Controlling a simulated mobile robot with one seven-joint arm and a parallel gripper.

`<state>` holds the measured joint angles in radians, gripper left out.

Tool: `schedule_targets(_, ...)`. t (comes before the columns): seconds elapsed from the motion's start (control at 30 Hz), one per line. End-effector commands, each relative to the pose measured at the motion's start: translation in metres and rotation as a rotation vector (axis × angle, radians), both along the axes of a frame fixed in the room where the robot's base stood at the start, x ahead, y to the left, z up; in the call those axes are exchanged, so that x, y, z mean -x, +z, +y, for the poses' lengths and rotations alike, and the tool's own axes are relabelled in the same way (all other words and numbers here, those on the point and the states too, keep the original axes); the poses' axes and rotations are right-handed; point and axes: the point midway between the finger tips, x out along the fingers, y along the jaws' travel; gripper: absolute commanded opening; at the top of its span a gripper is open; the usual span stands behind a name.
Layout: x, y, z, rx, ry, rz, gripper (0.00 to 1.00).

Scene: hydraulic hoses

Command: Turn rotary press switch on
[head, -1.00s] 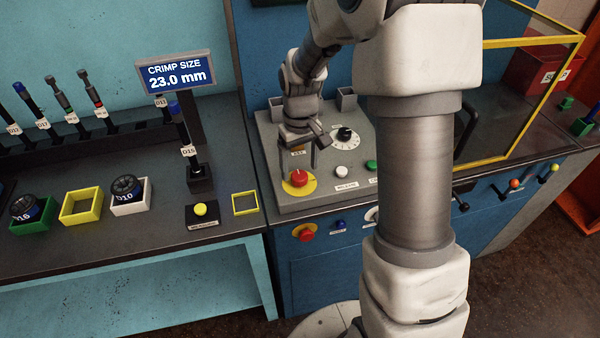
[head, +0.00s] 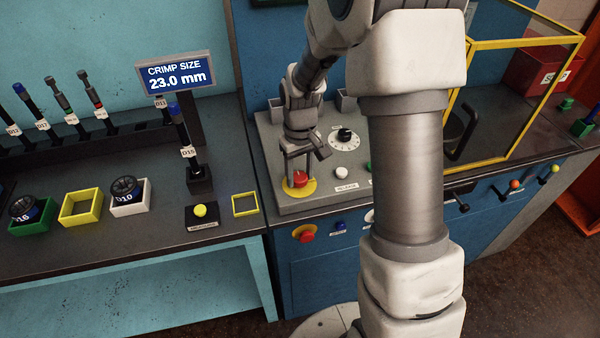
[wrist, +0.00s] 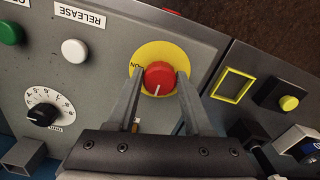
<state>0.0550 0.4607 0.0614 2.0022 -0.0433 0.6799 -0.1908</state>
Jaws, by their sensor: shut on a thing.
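The rotary press switch is a red knob (head: 300,180) on a yellow disc (head: 293,192) at the left front of the grey control panel (head: 327,201). In the wrist view the red knob (wrist: 159,77) shows a white mark pointing towards my gripper, and the lettering "ON" shows at the yellow disc's (wrist: 178,54) edge. My gripper (head: 300,177) points down over the knob. In the wrist view my gripper (wrist: 159,82) has one finger on each side of the knob and is shut on it. The fingertips partly cover the disc.
On the same panel are a black dial (head: 344,136), a white release button (head: 341,173) and a green button (wrist: 10,32). A second red knob (head: 305,236) sits on the front face below. A yellow-framed guard (head: 513,115) stands to the right.

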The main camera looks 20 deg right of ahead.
Motion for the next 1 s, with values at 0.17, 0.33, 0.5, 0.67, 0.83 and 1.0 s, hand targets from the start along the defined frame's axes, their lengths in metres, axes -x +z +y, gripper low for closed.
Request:
schedule_targets(0.17, -0.0002, 0.0004, 0.0001, 0.000, -0.004, 0.000, 0.00)
schedule_targets(0.33, -0.0002, 0.0003, 0.0003, 0.000, -0.038, -0.001, 0.00)
schedule_targets(0.5, -0.0003, 0.0002, 0.0005, 0.001, -0.125, -0.001, 0.00)
schedule_targets(0.67, -0.0003, 0.0002, 0.0009, 0.001, -0.252, -0.001, 0.00)
schedule_targets(0.83, -0.0003, 0.0006, 0.0017, 0.001, -0.412, -0.001, 0.00)
schedule_targets(1.0, -0.0005, 0.0010, 0.0024, 0.000, -0.575, -0.001, 0.00)
